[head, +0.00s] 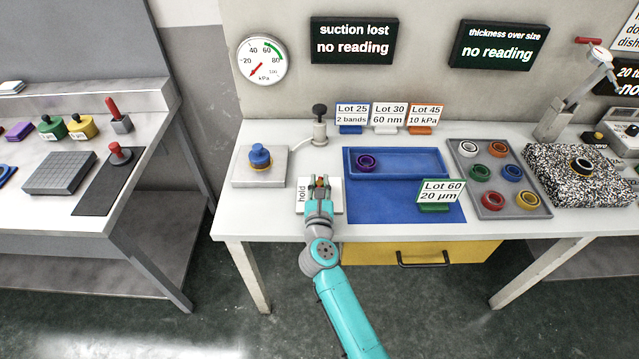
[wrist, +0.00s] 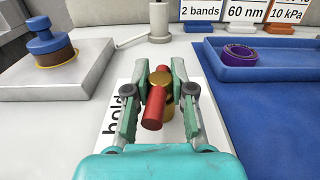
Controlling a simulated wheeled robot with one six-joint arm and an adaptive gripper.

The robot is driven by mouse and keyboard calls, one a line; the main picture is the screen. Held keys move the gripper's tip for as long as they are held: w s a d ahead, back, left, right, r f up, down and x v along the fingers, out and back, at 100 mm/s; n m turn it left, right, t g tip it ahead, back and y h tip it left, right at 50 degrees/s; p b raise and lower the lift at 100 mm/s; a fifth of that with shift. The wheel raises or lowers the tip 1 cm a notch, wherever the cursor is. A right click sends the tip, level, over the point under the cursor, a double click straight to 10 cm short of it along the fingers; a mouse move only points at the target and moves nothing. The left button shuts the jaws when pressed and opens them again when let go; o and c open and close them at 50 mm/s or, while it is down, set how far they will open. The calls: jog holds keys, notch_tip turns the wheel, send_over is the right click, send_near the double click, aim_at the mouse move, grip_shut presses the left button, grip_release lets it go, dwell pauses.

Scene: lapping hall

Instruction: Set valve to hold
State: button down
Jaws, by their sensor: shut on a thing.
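The valve (wrist: 161,79) has a brass body and a red bar handle (wrist: 154,109). It stands on a white plate (head: 334,208) marked "hold" along its left side. In the wrist view the red handle lies nearly along the view, its near end tilted slightly left. My gripper (wrist: 160,88) is shut on the valve, with one finger on each side of the handle and brass top. In the head view my gripper (head: 320,187) comes from the front and hides most of the valve. Any other marking on the plate is hidden.
A blue-knobbed piece (head: 260,157) sits on a grey block at left. A black-topped post (head: 320,125) with a white hose stands behind. A blue tray (head: 420,160) with a purple ring and the Lot 60 sign (head: 441,191) are right. The gauge (head: 263,61) reads low.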

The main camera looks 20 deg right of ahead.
jog(key=shift+m+g+h, duration=1.3)
jog(key=shift+m+h, duration=0.6)
jog(key=shift+h, duration=0.9)
jog(key=c, duration=1)
grip_release()
jog(key=shift+o, duration=0.2)
jog(key=v, duration=1.2)
jog(key=shift+a+r, duration=0.1)
jog(key=shift+r, duration=0.1)
